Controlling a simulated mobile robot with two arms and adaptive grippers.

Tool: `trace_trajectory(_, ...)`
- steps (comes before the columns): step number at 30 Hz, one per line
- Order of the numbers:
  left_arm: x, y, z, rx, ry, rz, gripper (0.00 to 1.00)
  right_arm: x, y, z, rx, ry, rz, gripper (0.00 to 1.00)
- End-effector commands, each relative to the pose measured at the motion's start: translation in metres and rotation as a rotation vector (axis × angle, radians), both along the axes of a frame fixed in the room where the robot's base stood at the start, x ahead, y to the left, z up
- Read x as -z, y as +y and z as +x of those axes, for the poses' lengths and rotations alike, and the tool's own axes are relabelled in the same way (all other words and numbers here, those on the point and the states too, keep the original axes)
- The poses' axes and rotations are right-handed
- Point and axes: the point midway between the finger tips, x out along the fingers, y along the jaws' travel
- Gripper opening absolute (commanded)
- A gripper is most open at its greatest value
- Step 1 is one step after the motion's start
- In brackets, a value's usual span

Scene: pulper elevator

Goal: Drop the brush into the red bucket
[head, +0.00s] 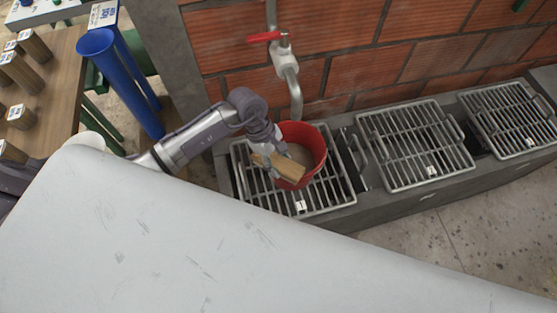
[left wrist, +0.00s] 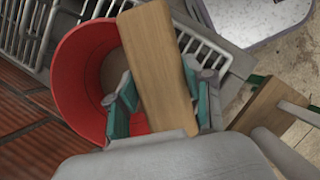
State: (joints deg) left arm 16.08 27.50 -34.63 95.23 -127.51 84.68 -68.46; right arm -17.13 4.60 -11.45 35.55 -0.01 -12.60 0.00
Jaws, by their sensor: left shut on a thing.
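The red bucket (head: 313,143) stands on the leftmost metal grate under the tap; it also shows in the left wrist view (left wrist: 72,85). My left gripper (head: 270,160) is shut on the brush, a pale wooden block (head: 286,168). In the left wrist view the brush (left wrist: 158,65) lies between the green-padded fingers (left wrist: 160,100). The brush is over the near left part of the bucket's opening and sticks out past its rim. Its bristles are not visible, and its height above the rim is hard to tell. My right gripper is not in view.
A tap with a red handle (head: 264,38) comes from the brick wall above the bucket. More grates (head: 415,145) lie to the right. A wooden table (head: 62,75) with several wooden blocks and a blue tube (head: 125,85) stand at the left.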

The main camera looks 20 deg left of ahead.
Motion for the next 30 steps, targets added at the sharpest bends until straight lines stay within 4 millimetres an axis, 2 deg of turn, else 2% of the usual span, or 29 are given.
trace_trajectory(3,0.000,0.000,0.000,0.000,-0.001,-0.001,0.24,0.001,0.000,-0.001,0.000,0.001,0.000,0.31)
trace_trajectory(4,0.001,0.000,0.000,0.000,0.000,0.000,0.55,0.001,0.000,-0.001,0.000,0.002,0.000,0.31)
trace_trajectory(8,0.000,0.000,0.000,0.000,0.000,-0.001,0.76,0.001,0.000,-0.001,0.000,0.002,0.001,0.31)
trace_trajectory(20,-0.005,0.000,0.000,0.000,0.001,-0.001,0.77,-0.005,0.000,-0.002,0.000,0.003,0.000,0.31)
trace_trajectory(23,-0.017,-0.001,-0.001,0.000,0.003,-0.003,0.77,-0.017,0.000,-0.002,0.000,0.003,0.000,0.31)
trace_trajectory(25,-0.023,0.006,0.003,0.000,-0.005,0.002,0.77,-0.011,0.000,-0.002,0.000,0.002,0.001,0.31)
trace_trajectory(30,-0.060,0.022,0.005,0.002,-0.006,0.004,0.77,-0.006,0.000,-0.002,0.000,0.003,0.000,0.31)
